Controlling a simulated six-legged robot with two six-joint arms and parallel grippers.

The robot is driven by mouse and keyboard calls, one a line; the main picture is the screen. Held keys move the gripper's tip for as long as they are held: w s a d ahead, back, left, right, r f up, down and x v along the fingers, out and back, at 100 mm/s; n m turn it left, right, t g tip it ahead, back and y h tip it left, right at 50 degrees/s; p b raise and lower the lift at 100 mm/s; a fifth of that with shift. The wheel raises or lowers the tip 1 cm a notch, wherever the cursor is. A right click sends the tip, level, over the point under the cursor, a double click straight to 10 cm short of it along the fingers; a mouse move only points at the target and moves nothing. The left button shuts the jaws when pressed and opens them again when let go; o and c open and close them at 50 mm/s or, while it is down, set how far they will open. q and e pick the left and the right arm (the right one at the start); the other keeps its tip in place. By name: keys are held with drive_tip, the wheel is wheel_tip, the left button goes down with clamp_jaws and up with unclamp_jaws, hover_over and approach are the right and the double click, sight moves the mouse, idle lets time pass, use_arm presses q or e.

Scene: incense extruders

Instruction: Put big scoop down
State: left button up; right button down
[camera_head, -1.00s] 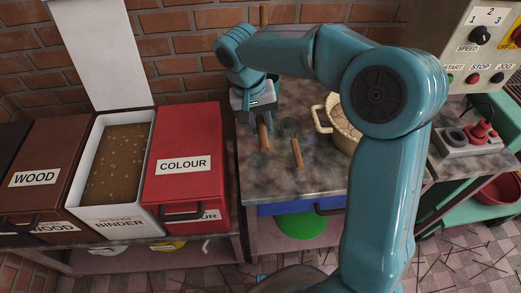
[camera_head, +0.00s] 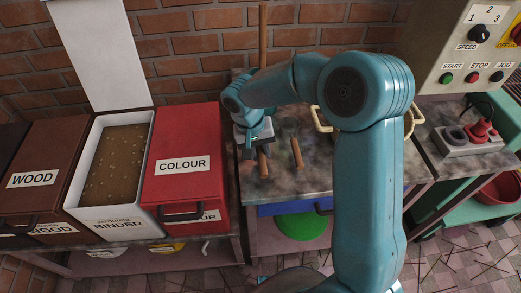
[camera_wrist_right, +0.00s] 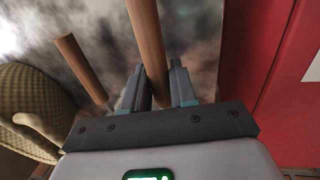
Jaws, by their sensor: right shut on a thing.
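The big scoop shows as a round wooden handle (camera_head: 263,164) at the left of the stone-topped table. My right gripper (camera_head: 258,148) is shut on this handle, close beside the red box. In the right wrist view the handle (camera_wrist_right: 147,40) runs between the two fingers (camera_wrist_right: 159,88). The scoop's head is hidden, and I cannot tell whether it touches the table. A second wooden-handled tool (camera_head: 297,153) lies just to the right, apart from the gripper; its handle also shows in the right wrist view (camera_wrist_right: 78,62). My left gripper is not in view.
The red COLOUR box (camera_head: 185,135) stands close left of my gripper, beside the open BINDER bin (camera_head: 76,196). A woven basket (camera_head: 322,119) sits partly behind my arm; it also shows in the wrist view (camera_wrist_right: 30,95). The table's front (camera_head: 290,187) is clear.

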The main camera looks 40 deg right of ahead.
drive_tip(key=c, duration=1.3)
unclamp_jaws()
drive_tip(key=shift+w+f, duration=0.1)
drive_tip(key=shift+f, duration=0.15)
drive_tip(key=o, duration=0.4)
drive_tip(key=shift+r, duration=0.1)
drive_tip(key=shift+r, duration=0.25)
drive_tip(key=shift+w+r, duration=0.1)
drive_tip(key=shift+r, duration=0.25)
wheel_tip(320, 180, up, 11)
drive_tip(key=w+a+p, duration=0.1)
drive_tip(key=a, duration=0.1)
drive_tip(key=shift+s+f, duration=0.1)
drive_tip(key=shift+s, duration=0.05)
